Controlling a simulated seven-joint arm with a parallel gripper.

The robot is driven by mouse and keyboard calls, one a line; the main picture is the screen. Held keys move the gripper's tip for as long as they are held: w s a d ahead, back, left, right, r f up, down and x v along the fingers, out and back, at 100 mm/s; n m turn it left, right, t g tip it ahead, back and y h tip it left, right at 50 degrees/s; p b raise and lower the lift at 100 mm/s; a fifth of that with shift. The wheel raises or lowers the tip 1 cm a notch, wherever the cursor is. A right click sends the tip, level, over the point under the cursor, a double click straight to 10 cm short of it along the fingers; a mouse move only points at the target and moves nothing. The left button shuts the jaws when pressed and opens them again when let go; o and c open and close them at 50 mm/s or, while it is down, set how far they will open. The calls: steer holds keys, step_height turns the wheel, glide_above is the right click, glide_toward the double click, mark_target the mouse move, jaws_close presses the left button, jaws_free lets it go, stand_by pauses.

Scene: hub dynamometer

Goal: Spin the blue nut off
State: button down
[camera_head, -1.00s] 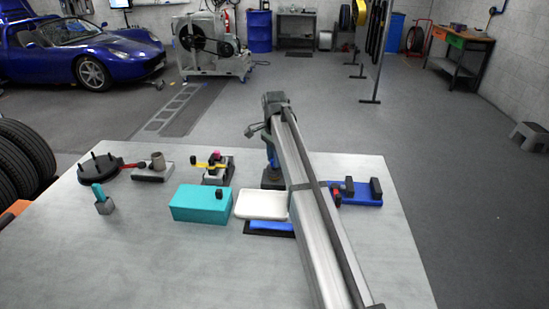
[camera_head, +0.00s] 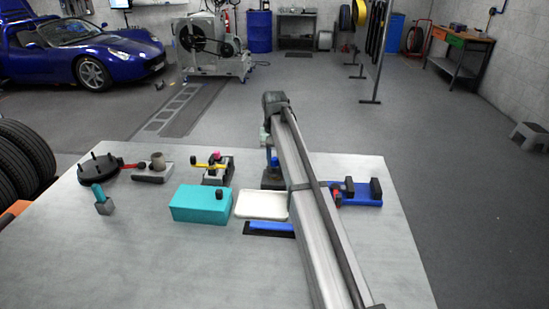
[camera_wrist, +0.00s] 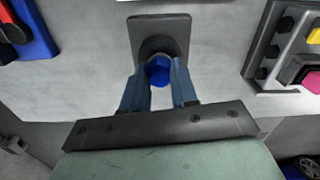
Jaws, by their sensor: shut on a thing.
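The blue nut (camera_wrist: 158,71) sits on a dark stand with a rectangular base (camera_wrist: 176,27) in the wrist view. My gripper (camera_wrist: 159,77) points down at it, with one blue-grey finger on each side of the nut, shut on it. In the head view my gripper (camera_head: 272,160) is at the dark stand (camera_head: 272,184) near the table's back edge. My arm hides part of the stand there, and the nut is hard to make out. The thread under the nut is hidden.
A white tray (camera_head: 262,205) and a teal box (camera_head: 201,204) stand in front and left. A fixture with yellow and pink parts (camera_head: 216,168) is left of the stand. A blue fixture (camera_head: 360,192) is at right. The table's front left is clear.

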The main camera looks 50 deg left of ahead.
steer(key=n, duration=0.4)
steer(key=shift+w+a, duration=0.1)
steer(key=shift+a, duration=0.05)
steer(key=c, duration=1)
jaws_free()
steer(key=shift+m, duration=11.8)
